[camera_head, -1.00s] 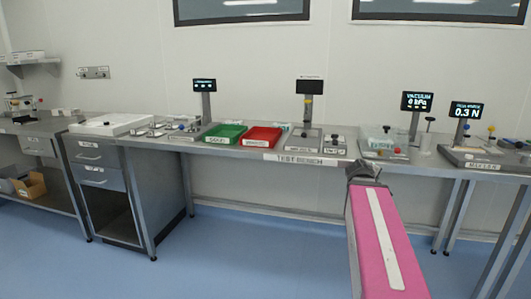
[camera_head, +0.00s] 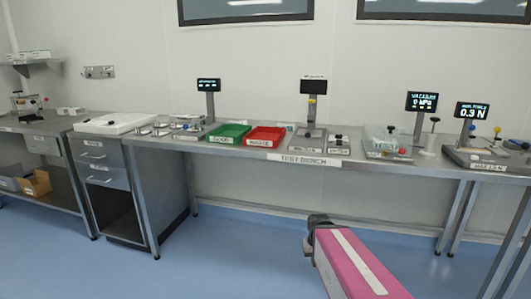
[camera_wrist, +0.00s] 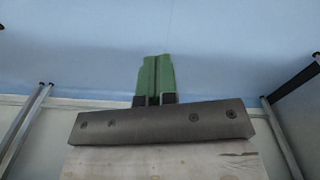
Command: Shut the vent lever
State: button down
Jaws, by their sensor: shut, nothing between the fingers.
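The vacuum station with its display reading 0 kPa (camera_head: 422,102) stands toward the right of the test bench. Its clear box and base (camera_head: 385,142) carry small coloured knobs, but I cannot tell which part is the vent lever at this size. In the wrist view my gripper (camera_wrist: 157,62) shows two green fingers pressed together, with nothing between them. Only blue floor, pale wall and metal legs lie around the fingers. In the head view my pink arm is low in front of the bench, well apart from the station, and its fingers cannot be made out.
The test bench (camera_head: 345,162) also holds a green tray (camera_head: 228,131), a red tray (camera_head: 266,134) and a force station reading 0.3 N (camera_head: 472,111) at the right. A drawer cabinet (camera_head: 100,170) stands at the left. The blue floor (camera_head: 220,255) before the bench is clear.

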jog(key=w+d+r+m+t+y, duration=0.1)
jog(key=w+d+r+m+t, duration=0.1)
jog(key=w+d+r+m, duration=0.55)
jog(key=w+d+r+m+t+y, duration=0.1)
jog(key=w+d+r+m+t, duration=0.15)
jog(key=d+r, duration=0.9)
jog(key=s+d+r+m+t+h, duration=0.1)
jog(key=s+d+r+m+t, duration=0.2)
jog(key=d+r, duration=0.85)
jog(key=s+d+r+m+t, duration=0.1)
jog(key=d+r+m+t, duration=0.25)
jog(key=d+r, duration=0.85)
send_near(396, 150)
jog(key=shift+m+g, duration=0.4)
jog(key=shift+m, duration=0.05)
jog(key=f, duration=0.1)
jog(key=w+d+f, duration=0.2)
jog(key=f, duration=0.1)
jog(key=shift+w, duration=0.25)
jog(key=shift+w+a+f, duration=0.1)
jog(key=shift+w+f, duration=0.05)
jog(key=shift+w, duration=0.45)
